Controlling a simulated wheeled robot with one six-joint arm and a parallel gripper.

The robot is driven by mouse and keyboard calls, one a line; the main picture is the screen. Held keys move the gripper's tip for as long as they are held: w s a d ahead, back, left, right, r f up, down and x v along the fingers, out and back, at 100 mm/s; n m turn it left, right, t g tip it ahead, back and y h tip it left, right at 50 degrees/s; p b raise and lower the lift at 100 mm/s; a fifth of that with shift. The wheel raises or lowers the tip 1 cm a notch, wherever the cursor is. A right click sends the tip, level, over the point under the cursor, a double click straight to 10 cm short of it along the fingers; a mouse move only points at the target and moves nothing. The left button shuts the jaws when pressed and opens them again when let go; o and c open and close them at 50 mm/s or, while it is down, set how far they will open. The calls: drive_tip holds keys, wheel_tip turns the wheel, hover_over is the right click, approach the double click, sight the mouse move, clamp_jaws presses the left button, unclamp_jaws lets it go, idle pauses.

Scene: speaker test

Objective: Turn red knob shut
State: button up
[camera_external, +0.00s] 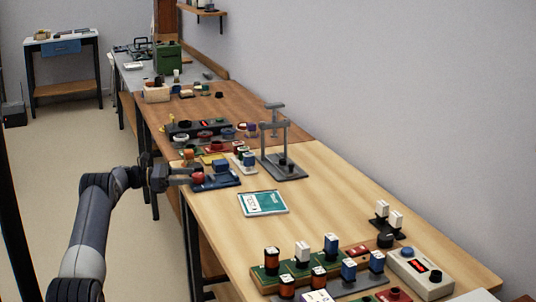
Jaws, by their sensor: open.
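A small round red knob (197,177) shows at the left end of a dark blue board (224,180), near the left edge of the bench. My gripper (188,176) reaches in from the left, level with the bench top. Its jaws are open, with the fingertips right beside the red knob. At this size I cannot tell whether the fingers touch the knob or stand around it. The knob's left side is partly hidden by the fingers, and its turn position cannot be read.
A blue block (220,165) stands on the same board, right of the knob. An orange-topped part (188,154) sits just behind my gripper. A grey stand (285,168) rises to the right. A teal-and-white booklet (263,203) lies in front, with clear wood around it.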

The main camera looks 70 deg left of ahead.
sight(197, 175)
drive_tip(key=v, duration=0.8)
drive_tip(key=shift+s, duration=0.1)
drive_tip(key=w+d+r+n+g+y+p, duration=0.35)
drive_tip(key=d+n+y+p, duration=0.25)
drive_tip(key=y+p, duration=0.2)
drive_tip(key=shift+g, duration=0.35)
drive_tip(key=x, duration=0.9)
drive_tip(key=shift+w+a+r+p, duration=0.15)
drive_tip(key=shift+w+a+p, duration=0.15)
drive_tip(key=shift+w+p, duration=0.05)
